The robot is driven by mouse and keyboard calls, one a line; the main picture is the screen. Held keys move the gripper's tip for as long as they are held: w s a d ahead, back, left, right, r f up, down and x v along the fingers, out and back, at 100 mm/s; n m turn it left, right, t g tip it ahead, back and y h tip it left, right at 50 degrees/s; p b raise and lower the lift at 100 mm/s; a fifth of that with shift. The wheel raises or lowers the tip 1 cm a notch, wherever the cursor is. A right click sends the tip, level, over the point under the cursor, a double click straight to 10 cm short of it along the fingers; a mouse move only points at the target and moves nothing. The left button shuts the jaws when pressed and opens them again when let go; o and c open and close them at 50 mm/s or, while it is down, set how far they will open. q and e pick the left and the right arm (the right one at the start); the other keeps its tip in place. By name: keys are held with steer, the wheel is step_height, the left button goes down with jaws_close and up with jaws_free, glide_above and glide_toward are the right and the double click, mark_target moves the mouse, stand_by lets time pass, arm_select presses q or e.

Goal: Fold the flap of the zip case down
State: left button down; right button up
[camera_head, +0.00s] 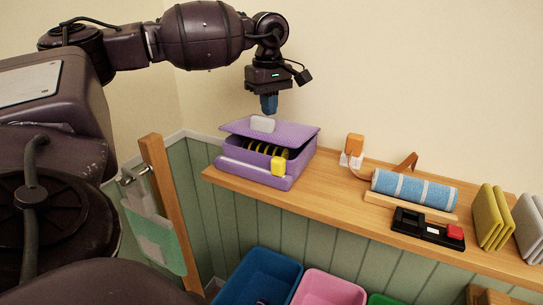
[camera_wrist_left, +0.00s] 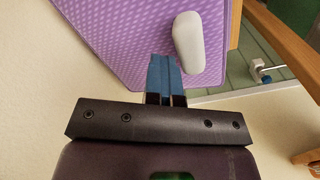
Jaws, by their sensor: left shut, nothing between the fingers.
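The purple zip case (camera_head: 240,170) sits at the left end of the wooden shelf. Its flap (camera_head: 290,131) is partly raised, tilted over the case, with a gap at the front where dark and yellow contents show. A white block-like piece (camera_head: 262,124) is on top of the flap, and a yellow tab (camera_head: 278,166) is at the case's front. My left gripper (camera_head: 269,109) is shut and empty, pointing down just above the flap near its back. In the left wrist view the blue fingertips (camera_wrist_left: 164,66) are together over the patterned flap (camera_wrist_left: 130,40), beside the white piece (camera_wrist_left: 188,42).
To the right on the shelf (camera_head: 330,204) are an orange item (camera_head: 355,145), a blue roll (camera_head: 415,189) on a wooden holder, a black tray (camera_head: 428,228) and folded yellow cloth (camera_head: 492,217). Blue (camera_head: 257,279) and pink (camera_head: 328,288) bins stand below. The wall rises behind.

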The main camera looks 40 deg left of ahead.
arm_select(q)
steer(key=shift+s, duration=0.1)
arm_select(e)
steer(key=shift+f, duration=0.15)
arm_select(q)
steer(key=shift+s+d+f+b, duration=0.15)
steer(key=shift+s+f+b, duration=0.3)
steer(key=shift+f, duration=0.4)
steer(key=shift+s+f, duration=0.1)
steer(key=shift+s, duration=0.05)
arm_select(e)
steer(key=shift+f, duration=0.1)
